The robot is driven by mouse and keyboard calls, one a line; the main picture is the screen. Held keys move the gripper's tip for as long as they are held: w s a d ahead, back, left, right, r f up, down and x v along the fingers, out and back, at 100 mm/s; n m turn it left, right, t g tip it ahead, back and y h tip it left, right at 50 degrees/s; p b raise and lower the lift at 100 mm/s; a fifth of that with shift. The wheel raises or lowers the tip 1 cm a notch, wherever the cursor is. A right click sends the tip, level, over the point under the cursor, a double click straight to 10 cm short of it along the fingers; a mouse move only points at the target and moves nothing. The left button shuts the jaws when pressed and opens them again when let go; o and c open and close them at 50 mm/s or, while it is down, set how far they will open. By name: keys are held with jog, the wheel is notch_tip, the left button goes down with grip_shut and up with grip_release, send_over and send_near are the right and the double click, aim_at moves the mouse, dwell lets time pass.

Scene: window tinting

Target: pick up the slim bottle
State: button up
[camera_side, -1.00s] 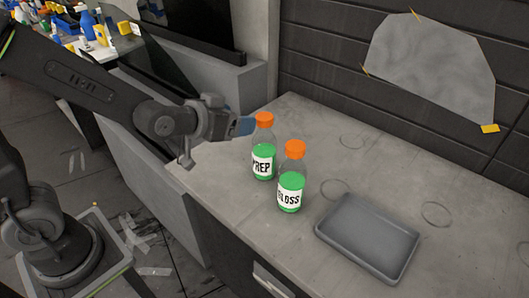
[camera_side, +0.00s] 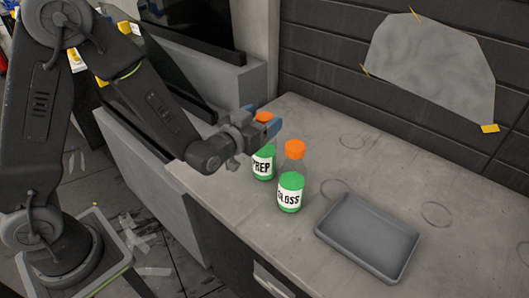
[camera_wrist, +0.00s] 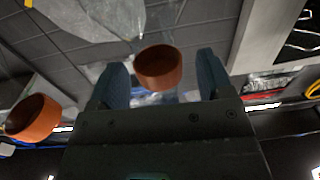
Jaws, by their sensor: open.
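Two clear bottles with green liquid and orange caps stand upright on the grey counter. The PREP bottle (camera_side: 263,168) is at the back and the GLOSS bottle (camera_side: 290,190) is nearer, to its right. Which one is the slim one I cannot tell for sure. My gripper (camera_side: 266,126) is open at the PREP bottle's cap height and hides much of its upper part. In the wrist view, an orange cap (camera_wrist: 158,68), apparently the PREP bottle's, shows between my spread fingers (camera_wrist: 162,80). Another orange cap (camera_wrist: 32,118) is outside them at the left.
A grey tray (camera_side: 322,238) lies on the counter (camera_side: 400,160) to the right of the bottles. A dark panelled wall (camera_side: 340,65) with a taped sheet (camera_side: 430,65) rises behind. The counter's right back area is clear apart from ring marks.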

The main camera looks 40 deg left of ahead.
jog(key=shift+w, duration=1.25)
jog(key=shift+c, duration=0.5)
grip_shut()
